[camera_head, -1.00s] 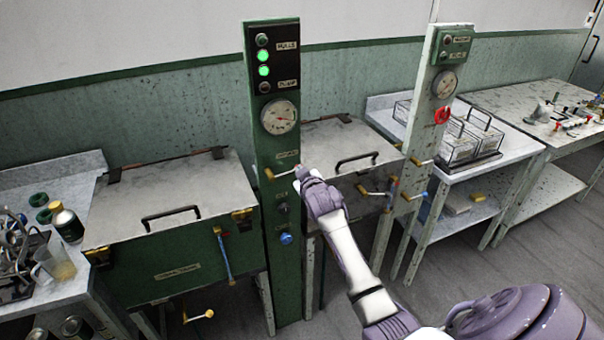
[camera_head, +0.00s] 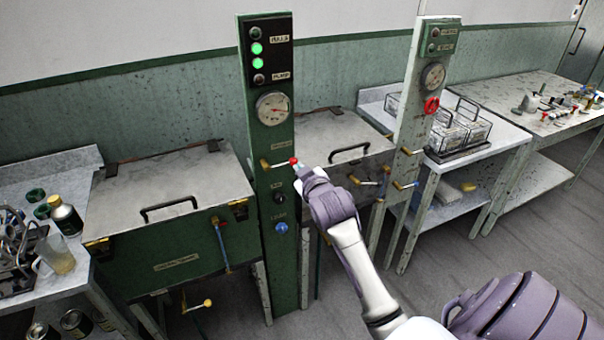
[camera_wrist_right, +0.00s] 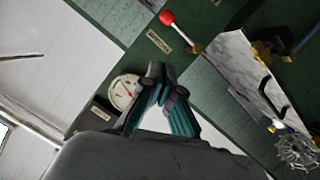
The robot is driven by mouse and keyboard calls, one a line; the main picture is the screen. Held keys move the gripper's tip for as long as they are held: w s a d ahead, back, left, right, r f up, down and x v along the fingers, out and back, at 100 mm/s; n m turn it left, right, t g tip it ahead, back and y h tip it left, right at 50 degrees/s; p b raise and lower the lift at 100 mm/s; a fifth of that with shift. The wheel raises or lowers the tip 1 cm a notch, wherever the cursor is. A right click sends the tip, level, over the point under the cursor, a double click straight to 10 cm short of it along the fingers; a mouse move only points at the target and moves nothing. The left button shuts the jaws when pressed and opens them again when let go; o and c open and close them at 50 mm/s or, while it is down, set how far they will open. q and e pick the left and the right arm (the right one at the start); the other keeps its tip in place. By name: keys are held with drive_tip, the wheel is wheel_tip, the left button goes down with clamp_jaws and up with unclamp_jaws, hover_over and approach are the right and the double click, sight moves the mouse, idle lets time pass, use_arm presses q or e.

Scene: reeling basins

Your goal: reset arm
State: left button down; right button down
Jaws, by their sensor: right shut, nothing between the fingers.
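My right arm reaches up from the lower right in the head view. Its gripper (camera_head: 302,172) is shut and empty, just right of the green control post (camera_head: 284,250). A brass lever with a red knob (camera_head: 293,161) sticks out from the post right by the fingertips; in the head view I cannot tell whether they touch. In the right wrist view the shut fingers (camera_wrist_right: 160,80) show apart from the red knob (camera_wrist_right: 167,17), with the dial gauge (camera_wrist_right: 124,92) behind them. My left gripper is not in view.
A lidded green basin (camera_head: 180,262) stands left of the post, and another lidded basin (camera_head: 318,127) stands behind my gripper. A pale post with a red valve wheel (camera_head: 431,105) and a table with wire racks (camera_head: 460,134) are at right. Grey floor lies open at lower right.

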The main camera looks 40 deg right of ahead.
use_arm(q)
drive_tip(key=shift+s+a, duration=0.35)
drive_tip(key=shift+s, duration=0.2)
